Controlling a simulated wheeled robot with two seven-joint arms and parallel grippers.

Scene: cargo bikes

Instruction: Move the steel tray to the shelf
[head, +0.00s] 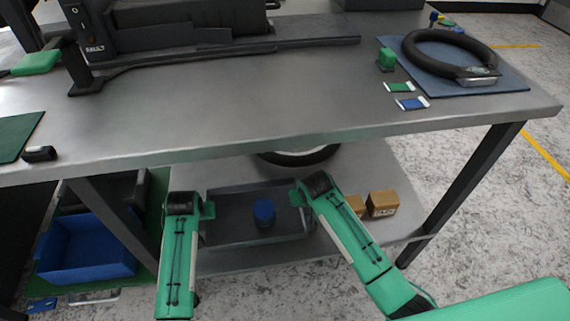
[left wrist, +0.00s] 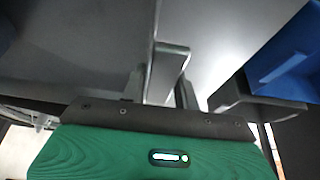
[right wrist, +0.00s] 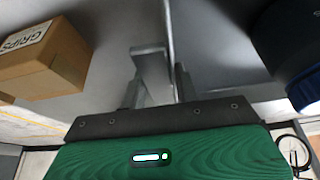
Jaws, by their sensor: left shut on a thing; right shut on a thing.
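The steel tray (head: 232,216) is a grey, shallow tray at the lower shelf (head: 215,262) under the workbench. A blue round container (head: 263,212) stands in it. My left gripper (head: 207,211) is shut on the tray's left side; its fingers also show on the tray wall in the left wrist view (left wrist: 160,85). My right gripper (head: 297,198) is shut on the tray's right side; its fingers show on the wall in the right wrist view (right wrist: 152,85). I cannot tell whether the tray touches the lower shelf.
Cardboard boxes (head: 381,204) stand right of the tray; one shows close in the right wrist view (right wrist: 45,62). A black tyre (head: 297,156) lies behind. A blue bin (head: 88,250) is at left. The bench top (head: 250,95) overhangs; its middle is clear.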

